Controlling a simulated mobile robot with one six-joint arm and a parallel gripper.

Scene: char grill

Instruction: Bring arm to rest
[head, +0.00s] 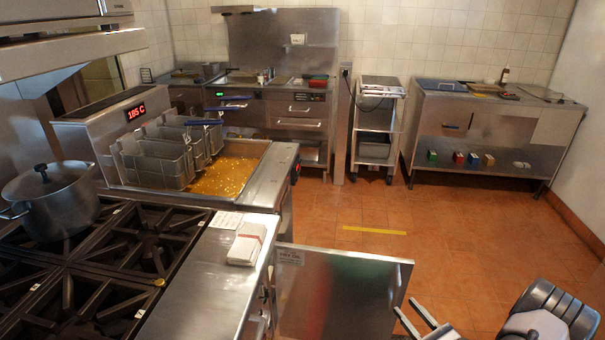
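My gripper (404,305) is low in the head view, right of centre, over the tiled floor. Its two fingers are apart with nothing between them, and they point up and left in the picture. The fingertips are just right of the open cabinet door (345,300); I cannot tell how far apart they are in depth. Part of my arm (555,312) shows at the bottom right, dark and light grey. The rest of the arm is cut off by the lower edge.
The cabinet door stands open below the steel counter (205,280). A stove (105,265) with a lidded pot (58,205) and a fryer (235,172) with baskets are at left. A wheeled cart (375,140) and steel table (500,110) stand behind. The middle floor (460,240) is clear.

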